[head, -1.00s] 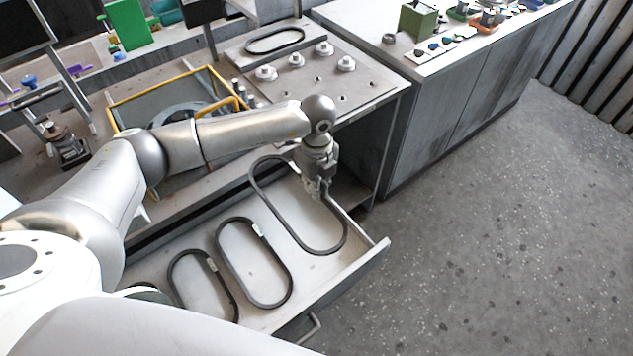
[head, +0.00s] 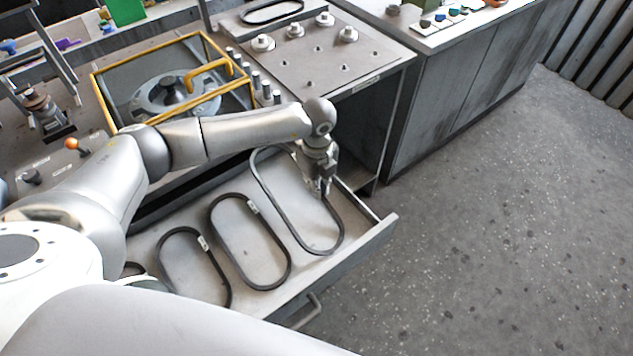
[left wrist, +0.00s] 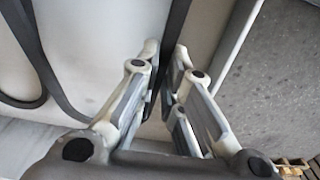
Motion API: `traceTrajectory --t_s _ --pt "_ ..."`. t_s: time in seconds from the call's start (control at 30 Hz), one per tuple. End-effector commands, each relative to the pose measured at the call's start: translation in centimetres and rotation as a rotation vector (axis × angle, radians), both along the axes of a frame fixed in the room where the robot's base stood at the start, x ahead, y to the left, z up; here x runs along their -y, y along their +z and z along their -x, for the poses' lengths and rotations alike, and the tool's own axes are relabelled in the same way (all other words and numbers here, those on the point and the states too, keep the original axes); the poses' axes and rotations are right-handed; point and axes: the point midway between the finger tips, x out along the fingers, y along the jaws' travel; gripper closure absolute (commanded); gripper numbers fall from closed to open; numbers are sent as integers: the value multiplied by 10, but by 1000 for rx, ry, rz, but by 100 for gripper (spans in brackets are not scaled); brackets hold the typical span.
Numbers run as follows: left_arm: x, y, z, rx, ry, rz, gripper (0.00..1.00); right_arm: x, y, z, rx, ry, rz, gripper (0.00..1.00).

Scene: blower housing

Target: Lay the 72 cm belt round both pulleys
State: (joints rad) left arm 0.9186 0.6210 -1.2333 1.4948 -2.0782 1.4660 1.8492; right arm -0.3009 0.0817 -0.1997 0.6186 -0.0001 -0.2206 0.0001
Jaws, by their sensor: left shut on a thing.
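Three black belts lie side by side in the open drawer. The largest belt (head: 281,214) is at the right, and my left gripper (head: 326,190) is on its right side. In the left wrist view my left gripper (left wrist: 166,75) is shut on this belt (left wrist: 177,22), which runs between the fingers. The middle belt (head: 234,247) and the smallest belt (head: 189,264) have pale tags; no tag shows on the largest. I cannot read any length. A round grey wheel (head: 165,97) sits inside the yellow-framed blower housing (head: 104,92); a second pulley is not clear. My right gripper is not in view.
The drawer (head: 368,238) sticks out below the bench. A plate (head: 330,70) with several pegs and knobs is at the back, with another black belt (head: 272,10) behind it. A cabinet (head: 455,95) stands at the right. The floor at the right is clear.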

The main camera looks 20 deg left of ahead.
Motion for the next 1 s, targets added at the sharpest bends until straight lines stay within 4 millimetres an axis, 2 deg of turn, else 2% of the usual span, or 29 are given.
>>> traceTrajectory --t_s 0.03,0.1,0.6,1.0 --pt "-1 -8 1 -2 0 -5 100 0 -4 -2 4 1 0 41" --pt "-1 -10 1 -3 0 -5 100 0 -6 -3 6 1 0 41" --pt "-3 -13 2 -4 0 -9 100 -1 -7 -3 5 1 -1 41" --pt "-2 -24 2 -4 0 -9 100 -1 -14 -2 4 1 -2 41"
